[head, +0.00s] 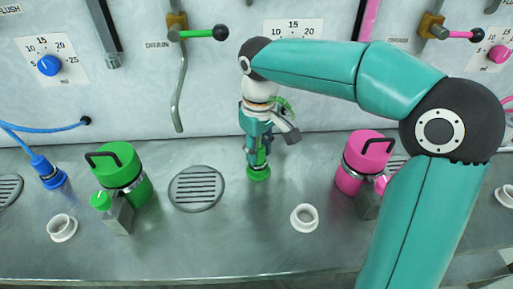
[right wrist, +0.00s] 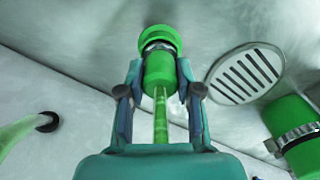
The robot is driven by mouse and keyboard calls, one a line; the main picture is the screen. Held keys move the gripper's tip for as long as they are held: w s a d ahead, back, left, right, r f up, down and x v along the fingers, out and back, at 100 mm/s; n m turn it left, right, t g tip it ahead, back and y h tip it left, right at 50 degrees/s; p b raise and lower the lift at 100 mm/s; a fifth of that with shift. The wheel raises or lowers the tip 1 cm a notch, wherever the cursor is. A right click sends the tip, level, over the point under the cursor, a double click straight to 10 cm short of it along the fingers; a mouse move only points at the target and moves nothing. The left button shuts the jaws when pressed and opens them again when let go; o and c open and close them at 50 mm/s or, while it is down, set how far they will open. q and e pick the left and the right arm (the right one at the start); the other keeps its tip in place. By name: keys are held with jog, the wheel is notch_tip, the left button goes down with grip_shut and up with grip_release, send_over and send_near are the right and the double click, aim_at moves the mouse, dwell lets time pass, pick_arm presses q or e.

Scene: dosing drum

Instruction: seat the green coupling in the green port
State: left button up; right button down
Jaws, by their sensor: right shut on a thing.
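My right gripper (head: 257,148) points down over the bench, and its fingers (right wrist: 160,92) are shut on the green coupling (right wrist: 159,72). The coupling is a green cylinder with a metal band; a little of it shows between the fingers in the head view (head: 260,157). A wide green ring (head: 258,173), seemingly the green port, lies at its lower end on the bench; it also shows in the right wrist view (right wrist: 160,38). The coupling lines up with this ring, but I cannot tell whether it is fully seated. My left gripper is not in view.
A green canister (head: 124,172) and a drain grille (head: 197,188) stand left of the gripper. A pink canister (head: 362,165) is on the right. White ports (head: 305,217) dot the bench. A green hose (right wrist: 163,125) runs from the coupling between the fingers.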

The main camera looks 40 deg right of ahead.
jog(key=c, duration=0.7)
grip_release()
notch_tip(320, 180, up, 7)
jog(key=p, duration=0.6)
jog(key=shift+s+p, duration=0.1)
jog(key=shift+p, duration=0.25)
